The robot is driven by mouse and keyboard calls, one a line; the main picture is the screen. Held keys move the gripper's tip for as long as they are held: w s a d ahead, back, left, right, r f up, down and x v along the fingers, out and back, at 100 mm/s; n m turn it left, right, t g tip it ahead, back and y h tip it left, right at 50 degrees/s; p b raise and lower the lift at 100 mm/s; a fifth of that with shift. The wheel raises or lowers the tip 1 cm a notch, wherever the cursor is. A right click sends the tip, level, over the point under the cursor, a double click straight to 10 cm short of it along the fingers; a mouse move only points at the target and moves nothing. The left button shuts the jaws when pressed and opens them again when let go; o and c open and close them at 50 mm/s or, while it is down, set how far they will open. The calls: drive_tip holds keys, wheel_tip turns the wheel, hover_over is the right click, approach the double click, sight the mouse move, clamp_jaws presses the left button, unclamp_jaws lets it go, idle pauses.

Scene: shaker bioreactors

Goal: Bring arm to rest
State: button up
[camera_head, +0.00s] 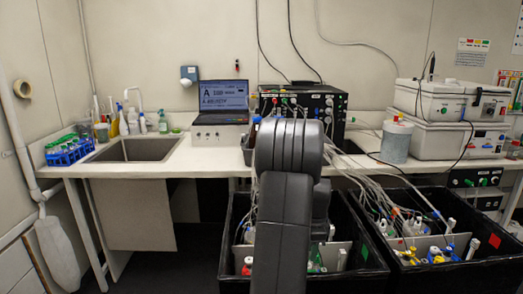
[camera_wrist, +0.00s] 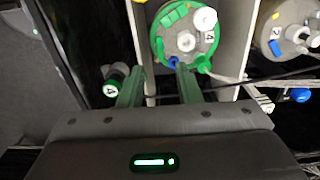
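In the head view my dark arm rises in the middle of the picture and hides my gripper. In the wrist view my gripper (camera_wrist: 160,80) points down with its two green fingers apart and nothing seen between them. A bioreactor bottle with a green-rimmed lid (camera_wrist: 183,35) lies just beyond the fingertips, between two pale dividers. I cannot tell whether the fingers touch it. Another bottle with a grey lid (camera_wrist: 290,28) is at the upper right of the wrist view.
Black shaker boxes (camera_head: 486,268) with several bottles and tubes stand below and in front of the bench. The bench (camera_head: 190,160) carries a sink (camera_head: 135,151), a laptop (camera_head: 223,98), a black control unit (camera_head: 318,105) and white cases (camera_head: 450,103). Loose tubes (camera_head: 375,172) hang into the boxes.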

wheel_tip(320, 180, down, 8)
drive_tip(key=shift+r, duration=0.1)
drive_tip(key=n+p, duration=0.1)
drive_tip(key=n, duration=0.4)
drive_tip(key=shift+s, duration=0.15)
drive_tip(key=n+p, duration=0.1)
drive_tip(key=n, duration=0.3)
drive_tip(key=shift+p, duration=0.3)
drive_tip(key=n+p, duration=0.2)
drive_tip(key=n, duration=0.3)
drive_tip(key=shift+s+d+r+p, duration=0.1)
drive_tip(key=shift+d+p, duration=0.05)
drive_tip(key=shift+p, duration=0.25)
drive_tip(key=n+p, duration=0.1)
drive_tip(key=n, duration=0.2)
drive_tip(key=shift+p, duration=0.35)
drive_tip(key=shift+n, duration=0.4)
